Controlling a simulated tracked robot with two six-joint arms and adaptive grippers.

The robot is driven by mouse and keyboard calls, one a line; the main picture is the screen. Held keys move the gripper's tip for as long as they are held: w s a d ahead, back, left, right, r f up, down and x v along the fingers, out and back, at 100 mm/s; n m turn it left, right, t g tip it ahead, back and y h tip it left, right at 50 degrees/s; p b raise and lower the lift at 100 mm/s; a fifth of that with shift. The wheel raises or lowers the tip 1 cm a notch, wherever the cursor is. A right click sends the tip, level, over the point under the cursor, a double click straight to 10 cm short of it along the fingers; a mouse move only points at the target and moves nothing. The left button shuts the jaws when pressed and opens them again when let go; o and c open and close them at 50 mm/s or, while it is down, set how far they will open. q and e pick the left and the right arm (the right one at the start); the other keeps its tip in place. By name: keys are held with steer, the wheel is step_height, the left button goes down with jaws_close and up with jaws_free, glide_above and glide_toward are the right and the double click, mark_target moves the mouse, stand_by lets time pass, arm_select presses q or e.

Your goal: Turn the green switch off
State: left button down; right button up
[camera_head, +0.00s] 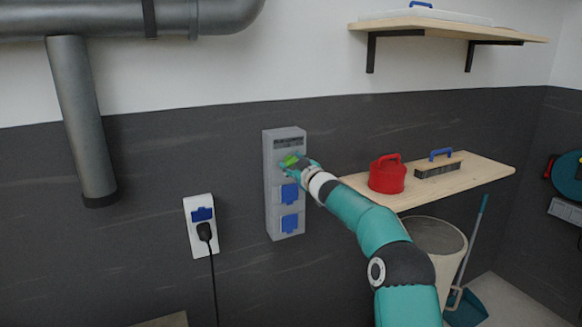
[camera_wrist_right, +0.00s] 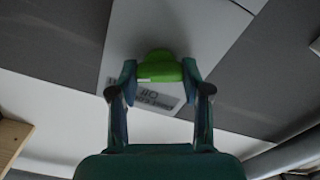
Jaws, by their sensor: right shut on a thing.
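The green switch (camera_head: 289,160) is on the upper part of a tall grey wall box (camera_head: 270,190). My right gripper (camera_head: 292,164) is at the box, and its fingers cover part of the switch in the head view. In the right wrist view the green switch (camera_wrist_right: 160,67) sits between the two fingertips of my right gripper (camera_wrist_right: 160,72), which are shut on its sides. A printed label on the box shows below the switch there. The exact angle of the switch is hard to tell. My left gripper is not in view.
Two blue-covered sockets (camera_head: 290,194) are below the switch. A white socket (camera_head: 202,225) with a black plug and cord is to the left. A wooden shelf (camera_head: 470,178) with a red can (camera_head: 387,177) and brush (camera_head: 437,166) is right of my arm, above a bin (camera_head: 436,240).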

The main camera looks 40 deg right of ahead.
steer(key=n, duration=0.2)
steer(key=n+b, duration=0.1)
steer(key=n, duration=0.3)
steer(key=shift+w+a+r+n+b, duration=0.1)
steer(key=shift+w+a+n+b, duration=0.05)
steer(key=shift+a+n+b, duration=0.2)
steer(key=n+b, duration=0.1)
steer(key=n, duration=0.3)
steer(key=shift+f+n, duration=0.25)
steer(key=shift+n, duration=0.9)
steer(key=shift+f, duration=0.1)
steer(key=o, duration=1.2)
steer(key=shift+w+a, duration=0.1)
steer(key=shift+w, duration=0.1)
steer(key=shift+c, duration=0.2)
steer(key=shift+s+d, duration=0.1)
steer(key=shift+d, duration=0.1)
steer(key=shift+s, duration=0.1)
